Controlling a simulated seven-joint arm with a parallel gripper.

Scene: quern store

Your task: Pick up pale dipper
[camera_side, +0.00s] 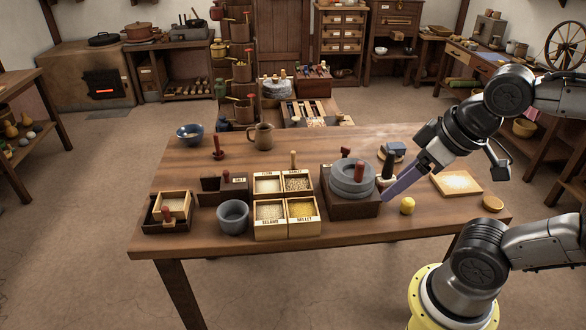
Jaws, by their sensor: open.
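A grey bowl (233,217) and a red-handled tray (168,212) are left of the grain box.

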